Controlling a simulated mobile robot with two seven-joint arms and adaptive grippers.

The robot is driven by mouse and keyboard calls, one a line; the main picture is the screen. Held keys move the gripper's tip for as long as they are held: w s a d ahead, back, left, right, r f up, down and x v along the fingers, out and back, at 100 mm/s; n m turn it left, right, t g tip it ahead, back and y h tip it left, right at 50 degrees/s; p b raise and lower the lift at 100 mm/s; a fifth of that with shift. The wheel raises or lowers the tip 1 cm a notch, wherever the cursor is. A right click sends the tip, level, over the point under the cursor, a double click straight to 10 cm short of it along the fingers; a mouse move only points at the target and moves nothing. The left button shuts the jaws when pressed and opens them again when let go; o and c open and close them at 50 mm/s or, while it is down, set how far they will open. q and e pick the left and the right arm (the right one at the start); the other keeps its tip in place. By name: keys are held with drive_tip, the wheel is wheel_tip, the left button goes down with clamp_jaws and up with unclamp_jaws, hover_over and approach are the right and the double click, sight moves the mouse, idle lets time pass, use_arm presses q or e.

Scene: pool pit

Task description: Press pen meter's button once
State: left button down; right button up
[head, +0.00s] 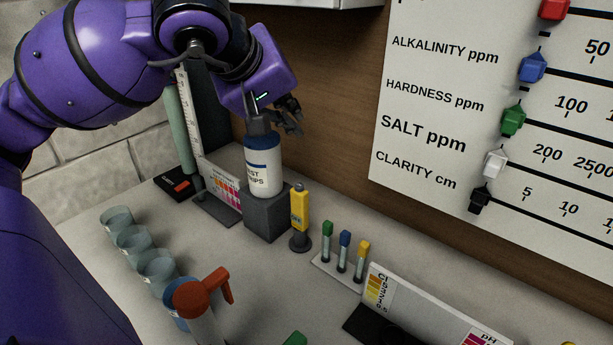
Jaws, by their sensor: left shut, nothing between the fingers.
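The pen meter (300,209) is yellow and stands upright in a small round dark base on the counter, right of the test strips bottle. It has a small display on its front, too small to read for sure. Its button cannot be told clearly at this size. My left gripper (291,124) is shut and empty. In the picture it is above the pen meter and slightly left, beside the bottle's dark cap. My right gripper does not show.
The white test strips bottle (263,168) stands on a grey block (268,216). Three capped vials (344,257) stand right of the pen meter. A wall chart (440,75) hangs at right.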

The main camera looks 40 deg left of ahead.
use_arm(q)
drive_tip(key=b, duration=0.5)
hover_over(299, 187)
drive_tip(key=a, duration=0.2)
wheel_tip(299, 187, down, 9)
drive_tip(key=shift+w+a+r, duration=0.15)
drive_tip(key=shift+w, duration=0.2)
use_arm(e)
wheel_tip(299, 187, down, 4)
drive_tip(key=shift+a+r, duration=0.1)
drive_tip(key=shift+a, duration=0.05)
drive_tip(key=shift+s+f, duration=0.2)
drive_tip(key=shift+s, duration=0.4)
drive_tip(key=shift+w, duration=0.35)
use_arm(q)
drive_tip(key=shift+f, duration=0.5)
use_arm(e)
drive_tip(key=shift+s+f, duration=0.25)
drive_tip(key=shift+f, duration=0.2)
